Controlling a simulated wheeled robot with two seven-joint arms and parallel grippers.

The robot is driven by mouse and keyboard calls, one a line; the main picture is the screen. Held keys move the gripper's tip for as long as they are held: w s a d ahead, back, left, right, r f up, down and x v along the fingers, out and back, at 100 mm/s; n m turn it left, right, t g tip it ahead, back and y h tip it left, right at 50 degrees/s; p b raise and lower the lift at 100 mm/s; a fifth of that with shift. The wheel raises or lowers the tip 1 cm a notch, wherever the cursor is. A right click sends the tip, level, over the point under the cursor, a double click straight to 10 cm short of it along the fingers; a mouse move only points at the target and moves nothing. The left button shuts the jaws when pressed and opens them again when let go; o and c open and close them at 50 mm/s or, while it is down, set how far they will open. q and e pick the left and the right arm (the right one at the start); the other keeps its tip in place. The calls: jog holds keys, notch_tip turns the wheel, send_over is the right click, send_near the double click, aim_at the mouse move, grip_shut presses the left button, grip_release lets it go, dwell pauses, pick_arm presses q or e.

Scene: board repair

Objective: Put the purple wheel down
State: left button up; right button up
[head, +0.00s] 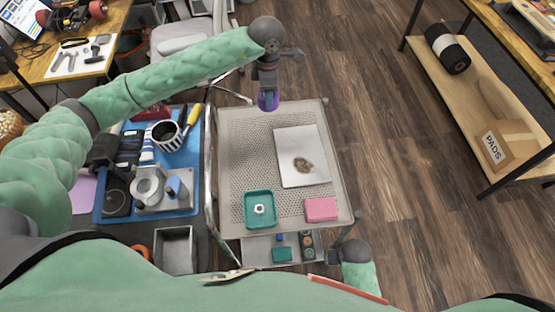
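On the cart are a white sheet (289,143) with a small brownish heap, a teal tray (248,222) holding a nut, and a pink block (321,209). A blue mat (188,207) with tools and a striped cup (166,136) lies left. Clear cart surface surrounds the sheet.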

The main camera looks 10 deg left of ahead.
pick_arm(q)
jog(key=n, duration=0.1)
jog(key=w+d+n, duration=0.1)
jog(key=n, duration=0.1)
jog(key=shift+d+n, duration=0.25)
jog(key=shift+n, duration=0.05)
jog(key=n, duration=0.2)
jog(key=d+n, duration=0.1)
jog(key=shift+w+r+n, duration=0.15)
jog(key=shift+w+n, duration=0.15)
jog(key=shift+n, duration=0.1)
jog(key=d+n, duration=0.1)
jog(key=n, duration=0.3)
jog(key=n+p, duration=0.3)
jog(key=p, duration=0.3)
send_over(249, 123)
jog(key=shift+f, duration=5.45)
pick_arm(e)
jog(key=s+d+f, duration=0.1)
jog(key=s+f, duration=0.1)
jog(key=f, duration=0.7)
jog(key=s+d+f, duration=0.2)
jog(key=f, duration=0.8)
jog(key=shift+d+f, duration=0.15)
jog(key=shift+d, duration=0.15)
jog(key=shift+s, duration=0.1)
pick_arm(q)
jog(key=shift+f, duration=0.1)
